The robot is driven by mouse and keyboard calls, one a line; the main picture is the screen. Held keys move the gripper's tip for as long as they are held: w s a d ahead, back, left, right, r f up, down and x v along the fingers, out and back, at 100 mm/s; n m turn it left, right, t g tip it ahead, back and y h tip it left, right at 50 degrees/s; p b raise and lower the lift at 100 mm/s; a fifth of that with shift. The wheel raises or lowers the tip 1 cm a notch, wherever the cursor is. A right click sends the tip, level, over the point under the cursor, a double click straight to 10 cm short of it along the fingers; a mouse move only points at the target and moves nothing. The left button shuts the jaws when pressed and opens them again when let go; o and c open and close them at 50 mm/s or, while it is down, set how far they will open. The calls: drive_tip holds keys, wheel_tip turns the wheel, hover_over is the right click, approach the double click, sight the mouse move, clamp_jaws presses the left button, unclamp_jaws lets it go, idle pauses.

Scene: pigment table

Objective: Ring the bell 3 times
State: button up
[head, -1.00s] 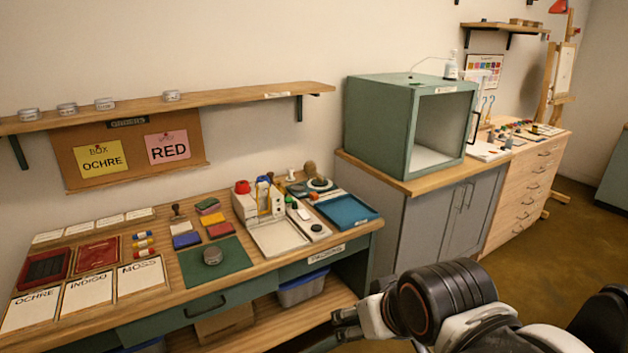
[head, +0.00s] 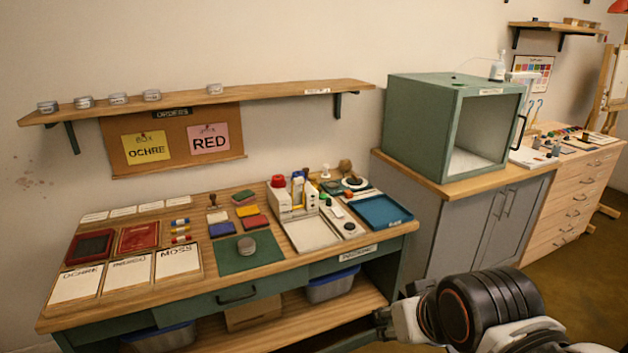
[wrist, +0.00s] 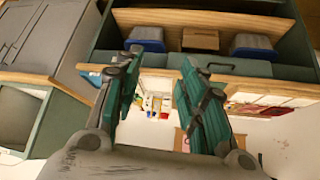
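I cannot pick out a bell for certain. A black-and-white round item (head: 354,184) and a brown knob-shaped object (head: 345,167) stand at the bench's back right. My gripper (head: 382,322) is low in front of the bench's right end, apart from everything on top. In the wrist view my gripper (wrist: 157,62) has its two teal-padded fingers spread with nothing between them. The wrist view shows the bench upside down.
The workbench (head: 120,312) carries cards, coloured blocks, a white stand with a red top (head: 277,183) and a blue tray (head: 382,211). A shelf (head: 230,94) hangs above. A green open-fronted box (head: 420,125) stands on a grey cabinet (head: 460,225) to the right.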

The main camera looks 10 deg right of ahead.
clamp_jaws()
idle(1.0)
